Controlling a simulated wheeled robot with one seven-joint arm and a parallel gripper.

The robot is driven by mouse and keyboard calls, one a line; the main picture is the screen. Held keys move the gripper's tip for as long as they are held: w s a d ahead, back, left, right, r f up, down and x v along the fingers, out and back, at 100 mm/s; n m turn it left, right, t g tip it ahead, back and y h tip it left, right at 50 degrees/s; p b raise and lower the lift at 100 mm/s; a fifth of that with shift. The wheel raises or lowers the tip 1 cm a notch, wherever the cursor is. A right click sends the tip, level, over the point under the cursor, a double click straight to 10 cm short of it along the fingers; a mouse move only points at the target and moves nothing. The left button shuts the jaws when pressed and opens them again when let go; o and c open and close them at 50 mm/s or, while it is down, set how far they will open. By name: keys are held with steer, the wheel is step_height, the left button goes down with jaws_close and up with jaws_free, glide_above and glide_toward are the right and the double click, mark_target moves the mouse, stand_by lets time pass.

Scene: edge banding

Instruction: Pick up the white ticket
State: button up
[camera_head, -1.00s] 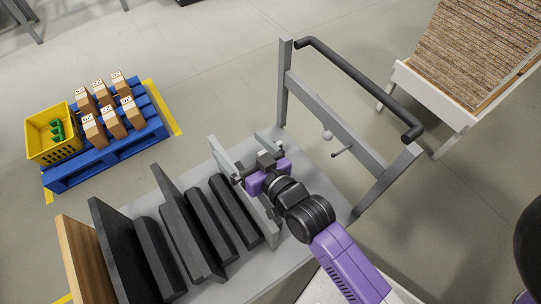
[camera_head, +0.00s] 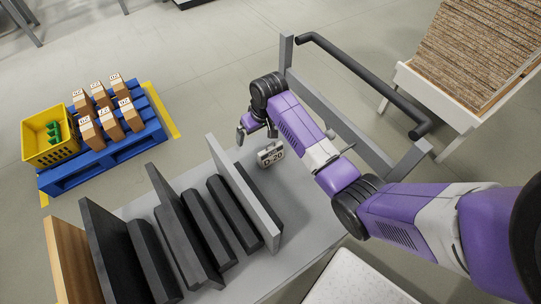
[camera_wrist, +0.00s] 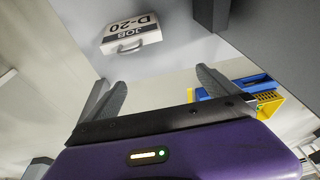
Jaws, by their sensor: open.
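The white ticket (camera_head: 270,154), marked "JOB D-20", is on the grey cart bed, between the light grey upright panel and the cart's handle frame. In the wrist view the ticket (camera_wrist: 130,34) shows upside down near the top, beyond my fingers and left of centre, with a handle-like bar along one edge. My gripper (camera_head: 256,134) is just above and behind the ticket in the head view, partly hidden by my arm. In the wrist view my gripper (camera_wrist: 160,82) has its two fingers spread with nothing between them, apart from the ticket.
The light grey panel (camera_head: 244,193) stands close left of the ticket, with several dark panels and bars further left. The cart's black handle (camera_head: 365,80) rises at the right. A blue pallet (camera_head: 95,171) bears boxes and a yellow crate (camera_head: 50,155).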

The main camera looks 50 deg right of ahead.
mark_target(271, 148)
steer(key=s+g, duration=0.1)
steer(key=s+d+g, duration=0.2)
steer(key=s, duration=0.1)
steer(key=shift+f, duration=0.15)
steer(key=shift+s+d+f, duration=0.1)
steer(key=shift+s+d, duration=0.05)
steer(key=shift+s, duration=0.1)
steer(key=f, duration=0.3)
steer(key=f+b, duration=0.1)
steer(key=f, duration=0.3)
steer(key=shift+s+a+f, duration=0.15)
steer(key=shift+a+f, duration=0.05)
steer(key=shift+f, duration=0.05)
steer(key=c, duration=1.1)
